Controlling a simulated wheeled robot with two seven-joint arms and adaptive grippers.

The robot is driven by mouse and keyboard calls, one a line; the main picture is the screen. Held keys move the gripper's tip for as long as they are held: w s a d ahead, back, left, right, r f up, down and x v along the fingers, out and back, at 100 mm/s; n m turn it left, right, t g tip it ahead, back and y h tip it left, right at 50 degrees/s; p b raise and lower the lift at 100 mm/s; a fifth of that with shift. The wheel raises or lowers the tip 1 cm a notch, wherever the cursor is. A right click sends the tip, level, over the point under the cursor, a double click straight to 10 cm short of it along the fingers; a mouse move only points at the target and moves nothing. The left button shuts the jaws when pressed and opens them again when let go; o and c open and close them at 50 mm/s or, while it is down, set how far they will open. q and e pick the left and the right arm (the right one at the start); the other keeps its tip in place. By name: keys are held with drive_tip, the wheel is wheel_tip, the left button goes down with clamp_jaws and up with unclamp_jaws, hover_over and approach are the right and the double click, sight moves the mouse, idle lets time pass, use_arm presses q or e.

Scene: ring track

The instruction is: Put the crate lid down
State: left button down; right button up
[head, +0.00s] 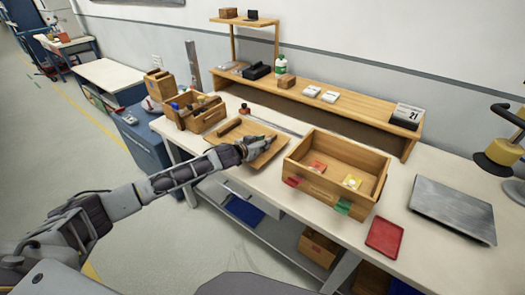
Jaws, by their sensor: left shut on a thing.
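The crate lid (255,160) is a flat light-wood board over the bench, just left of the open crate. A darker wooden bar (228,127) shows at its far left part. My left gripper (264,140) is shut on the lid at its upper right part; the hand hides the exact grip. I cannot tell whether the lid touches the bench top. The wooden crate (317,185) stands uncovered on the bench, with a red item (317,167) and a yellow item (351,182) inside. My right gripper is not in view.
A wooden tool caddy (206,121) stands left of the lid. A raised shelf (320,107) runs behind. A red tray (384,238) and a grey metal plate (452,209) lie right of the crate. A lamp (503,150) stands at the far right.

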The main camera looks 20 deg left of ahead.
use_arm(q)
drive_tip(key=shift+f, duration=1.8)
drive_tip(key=c, duration=1.3)
unclamp_jaws()
drive_tip(key=shift+s, duration=0.1)
drive_tip(key=shift+v, duration=5.65)
drive_tip(key=shift+s+a+r, duration=0.1)
drive_tip(key=shift+s, duration=0.1)
